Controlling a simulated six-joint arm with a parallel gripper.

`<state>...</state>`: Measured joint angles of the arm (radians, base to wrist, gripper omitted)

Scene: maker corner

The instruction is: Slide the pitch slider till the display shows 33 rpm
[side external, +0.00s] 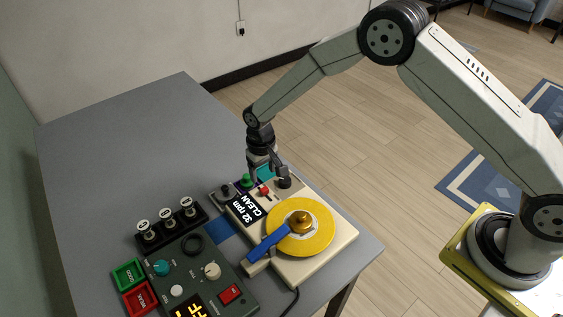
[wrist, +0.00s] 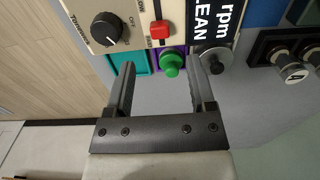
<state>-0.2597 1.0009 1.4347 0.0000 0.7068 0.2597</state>
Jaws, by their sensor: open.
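The cream turntable (side external: 325,255) has a yellow record and a dark display (side external: 246,209) reading "32 rpm" and "CLEAN". The display is partly visible in the wrist view (wrist: 213,25). Along the deck's edge are a green knob (wrist: 172,64) by a purple patch, a red control (wrist: 159,29), and a black dial (wrist: 106,29). I cannot read which one is labelled pitch. My gripper (wrist: 161,62) is open, its fingers on either side of the green knob, with a gap to it on the left. Whether the right finger touches it is unclear.
A dark grey knob (wrist: 214,59) stands close beside my right finger in the wrist view. The grey table (side external: 110,150) is clear at the back.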

